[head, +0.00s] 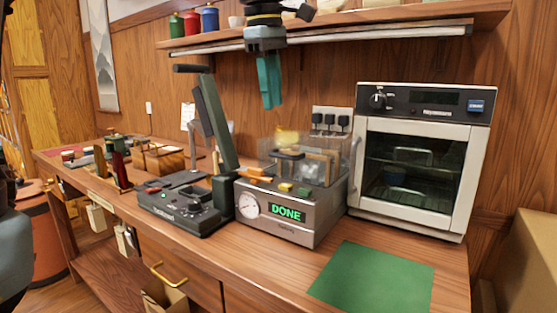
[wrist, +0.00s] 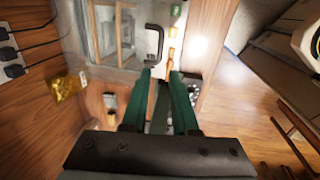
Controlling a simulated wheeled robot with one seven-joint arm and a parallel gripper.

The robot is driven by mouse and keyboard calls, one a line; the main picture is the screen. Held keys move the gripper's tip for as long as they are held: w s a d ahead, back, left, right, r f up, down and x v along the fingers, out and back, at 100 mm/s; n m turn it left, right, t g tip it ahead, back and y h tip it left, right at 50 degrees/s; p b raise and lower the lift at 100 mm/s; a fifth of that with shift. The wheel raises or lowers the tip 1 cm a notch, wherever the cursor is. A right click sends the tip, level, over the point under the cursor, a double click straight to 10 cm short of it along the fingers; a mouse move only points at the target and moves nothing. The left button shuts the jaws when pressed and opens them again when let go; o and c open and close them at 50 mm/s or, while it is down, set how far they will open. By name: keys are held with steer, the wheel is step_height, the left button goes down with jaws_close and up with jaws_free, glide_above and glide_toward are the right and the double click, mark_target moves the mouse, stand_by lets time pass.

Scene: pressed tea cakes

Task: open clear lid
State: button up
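The clear lid (head: 307,158) is a see-through cover on top of the steel machine (head: 310,232), whose screen reads DONE. It looks closed, with wooden pieces showing through it. The clear lid also fills the upper left of the wrist view (wrist: 105,65), with its black handle (wrist: 154,40) just beyond my fingertips. My gripper (head: 271,104) hangs above and behind the machine, apart from the lid, with its teal fingers pointing down. In the wrist view my gripper (wrist: 162,73) has its fingers spread, with nothing clearly held between them.
A lever press (head: 185,203) with a tall green arm stands left of the machine. A white oven (head: 412,180) stands right, and a shelf (head: 330,38) runs above. A gold packet (wrist: 65,88) lies behind the lid. The green mat (head: 372,280) at the front right is bare.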

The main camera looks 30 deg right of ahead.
mark_target(279, 155)
steer(key=f, duration=0.3)
steer(key=d+f, duration=0.1)
steer(key=f, duration=0.6)
steer(key=shift+w+d+f, duration=0.2)
steer(key=shift+w+d, duration=0.15)
steer(key=shift+d, duration=0.05)
steer(key=shift+c, duration=0.4)
jaws_close()
stand_by(0.6)
